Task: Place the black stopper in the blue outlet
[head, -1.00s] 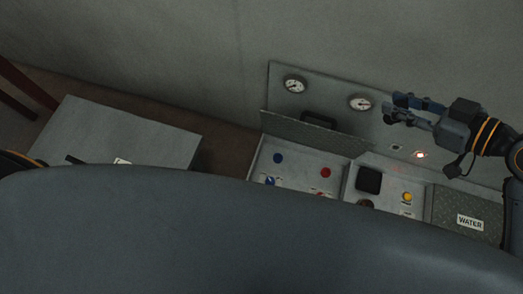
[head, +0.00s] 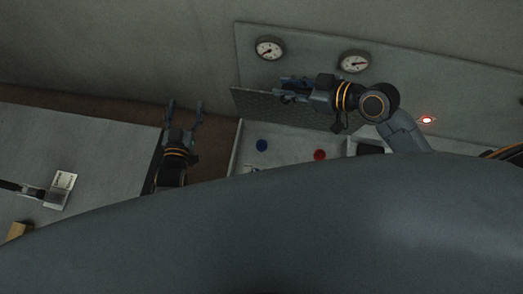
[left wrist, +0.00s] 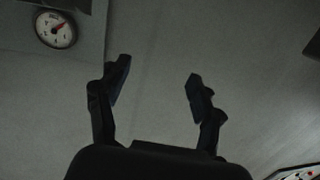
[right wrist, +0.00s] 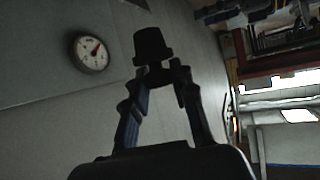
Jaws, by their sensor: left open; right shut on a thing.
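My right gripper (head: 283,92) is in front of the raised lid of the panel box, below the gauges. In the right wrist view it is shut on the black stopper (right wrist: 151,46), which sticks out beyond the fingertips. In the head view the stopper is too dark to make out between the fingers. A blue round outlet (head: 261,145) lies in the open box, below the right gripper in the picture. My left gripper (head: 185,110) is open and empty, left of the box; its spread fingers show in the left wrist view (left wrist: 155,85).
A red round outlet (head: 320,155) sits right of the blue one. The raised lid (head: 250,105) stands behind them, with two gauges (head: 270,49) on the wall panel. A grey table (head: 100,135) is at left. My body hides the foreground.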

